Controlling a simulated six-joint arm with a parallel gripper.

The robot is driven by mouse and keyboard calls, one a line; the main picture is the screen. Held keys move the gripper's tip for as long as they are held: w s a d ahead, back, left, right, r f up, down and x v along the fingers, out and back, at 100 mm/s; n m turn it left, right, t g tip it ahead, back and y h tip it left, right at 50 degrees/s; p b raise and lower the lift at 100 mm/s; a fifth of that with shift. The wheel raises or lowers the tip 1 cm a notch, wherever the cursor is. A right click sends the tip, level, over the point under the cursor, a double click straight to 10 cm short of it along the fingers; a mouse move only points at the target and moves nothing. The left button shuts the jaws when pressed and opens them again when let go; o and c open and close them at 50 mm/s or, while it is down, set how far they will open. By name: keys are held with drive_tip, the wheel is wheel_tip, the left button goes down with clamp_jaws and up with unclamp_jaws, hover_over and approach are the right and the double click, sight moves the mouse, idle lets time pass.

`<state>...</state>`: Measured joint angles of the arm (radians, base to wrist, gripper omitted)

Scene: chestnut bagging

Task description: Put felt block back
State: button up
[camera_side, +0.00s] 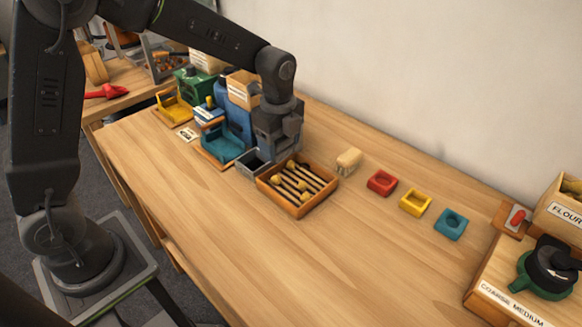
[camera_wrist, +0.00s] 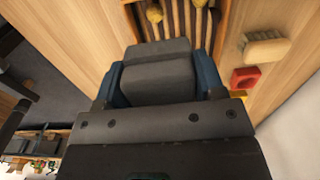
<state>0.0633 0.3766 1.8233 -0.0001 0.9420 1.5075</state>
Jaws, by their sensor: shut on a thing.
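My gripper (camera_side: 277,138) points down over the near-wall side of the table, beside a small grey open tray (camera_side: 247,167). In the wrist view my gripper (camera_wrist: 160,88) is shut on a dark grey block, which I take to be the felt block (camera_wrist: 156,70), held between blue-edged fingers. In the side view the block is hard to tell from the dark gripper. The grey tray looks empty where its inside shows. I cannot tell how far the block is above the table.
A beige brush-like block (camera_side: 348,160) and red (camera_side: 381,189), yellow (camera_side: 402,207) and teal (camera_side: 437,229) holders stand further right. Blue machine (camera_side: 228,122) is close left. The table front is clear.

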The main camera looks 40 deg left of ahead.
hover_over(323, 154)
wheel_tip(323, 154, down, 10)
drive_tip(key=shift+f, duration=0.25)
idle(0.5)
drive_tip(key=shift+f, duration=0.15)
drive_tip(key=o, duration=1.1)
drive_tip(key=shift+c, duration=0.2)
